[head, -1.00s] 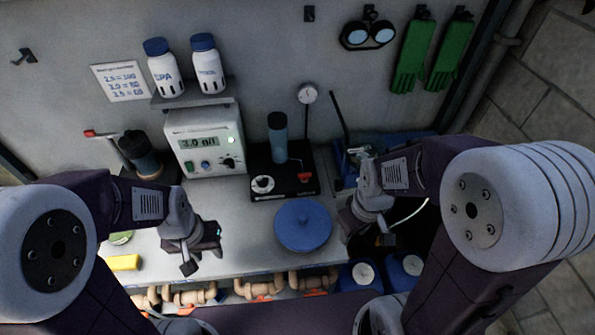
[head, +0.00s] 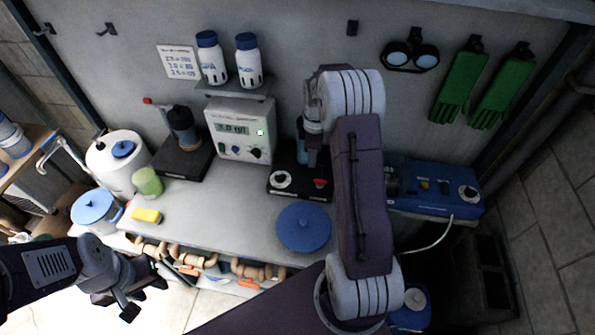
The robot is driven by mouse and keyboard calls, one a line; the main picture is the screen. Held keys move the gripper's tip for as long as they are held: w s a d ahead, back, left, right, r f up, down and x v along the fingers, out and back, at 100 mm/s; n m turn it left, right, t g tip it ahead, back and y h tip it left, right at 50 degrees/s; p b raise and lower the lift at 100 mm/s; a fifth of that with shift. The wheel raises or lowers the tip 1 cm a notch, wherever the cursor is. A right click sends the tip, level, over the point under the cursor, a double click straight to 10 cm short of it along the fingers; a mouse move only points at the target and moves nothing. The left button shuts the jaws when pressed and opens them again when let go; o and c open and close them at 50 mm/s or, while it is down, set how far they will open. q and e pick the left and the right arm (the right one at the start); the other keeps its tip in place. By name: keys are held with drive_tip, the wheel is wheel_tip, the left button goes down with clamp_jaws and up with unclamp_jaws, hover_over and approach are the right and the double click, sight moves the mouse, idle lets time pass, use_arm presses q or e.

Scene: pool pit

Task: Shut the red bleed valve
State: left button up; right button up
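A small red knob (head: 320,183) sits on the front right of a black base (head: 292,195) on the bench. A second red piece is the tip of a lever (head: 148,101) on the dark pump unit at the left. I cannot tell for certain which is the bleed valve; the knob looks the likelier. My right gripper (head: 313,160) points down just above the red knob, partly merged with dark shapes; its fingers are not clear, and contact cannot be told. My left gripper (head: 146,300) is open and empty, low at the left in front of the bench.
A grey meter box (head: 238,135) stands left of the black base. A blue lid (head: 303,228) lies in front of it. A blue unit (head: 432,190) is at the right. A yellow sponge (head: 146,216) and green cup (head: 148,182) are at the left. Pipes run below the bench edge.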

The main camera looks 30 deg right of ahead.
sight(321, 180)
drive_tip(key=shift+m+g, duration=0.4)
drive_tip(key=shift+m, duration=0.1)
drive_tip(key=s+d+f+p, duration=0.1)
drive_tip(key=s+d+f, duration=0.1)
drive_tip(key=shift+d+f, duration=0.25)
drive_tip(key=shift+f, duration=0.1)
wheel_tip(321, 180, down, 8)
drive_tip(key=shift+s+d+r+p, duration=0.1)
drive_tip(key=shift+r+p, duration=0.1)
drive_tip(key=shift+p, duration=0.9)
drive_tip(key=shift+f, duration=0.4)
clamp_jaws()
